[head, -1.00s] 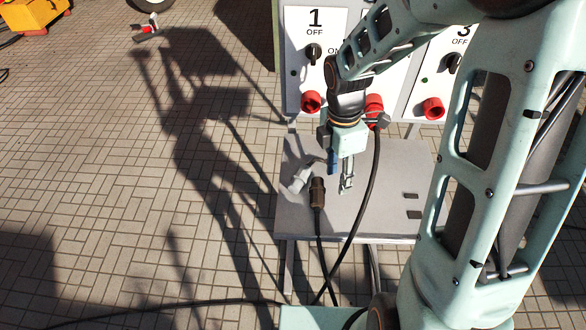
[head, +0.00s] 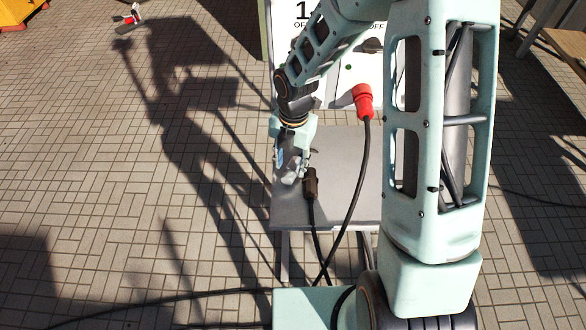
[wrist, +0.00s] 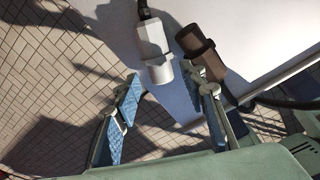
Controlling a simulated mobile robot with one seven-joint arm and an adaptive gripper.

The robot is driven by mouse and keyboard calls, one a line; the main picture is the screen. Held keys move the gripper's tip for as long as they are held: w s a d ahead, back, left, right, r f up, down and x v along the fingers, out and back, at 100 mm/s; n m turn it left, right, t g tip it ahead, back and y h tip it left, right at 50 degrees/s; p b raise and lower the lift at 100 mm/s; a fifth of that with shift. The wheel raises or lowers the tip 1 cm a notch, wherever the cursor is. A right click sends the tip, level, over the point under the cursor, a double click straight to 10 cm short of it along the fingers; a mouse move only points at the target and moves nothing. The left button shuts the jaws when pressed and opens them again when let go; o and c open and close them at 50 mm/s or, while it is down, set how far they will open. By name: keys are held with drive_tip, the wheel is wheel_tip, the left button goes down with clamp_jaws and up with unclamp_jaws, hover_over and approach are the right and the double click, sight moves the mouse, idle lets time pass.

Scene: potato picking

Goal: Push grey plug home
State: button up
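The grey plug (head: 290,177) lies on the grey shelf (head: 345,205) near its left edge. It also shows in the wrist view (wrist: 153,50), ahead of and roughly between the fingertips. My gripper (head: 293,161) is over the plug in the head view and partly covers it. In the wrist view its blue-padded fingers (wrist: 160,84) are spread apart with nothing clamped between them. I cannot tell whether a finger touches the plug. Panel socket 1 is hidden behind my arm in the head view.
A dark brown plug (head: 310,184) lies right beside the grey plug, close to the right finger in the wrist view (wrist: 201,50). A red connector (head: 363,101) with a black cable is at the white panel (head: 345,62). The shelf's right part is clear.

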sight(291, 170)
drive_tip(key=shift+w+f, duration=0.2)
drive_tip(key=shift+f, duration=0.95)
drive_tip(key=shift+w+f, duration=0.15)
drive_tip(key=shift+f, duration=1)
drive_tip(key=shift+c, duration=0.6)
drive_tip(key=c, duration=0.9)
drive_tip(key=shift+r, duration=0.15)
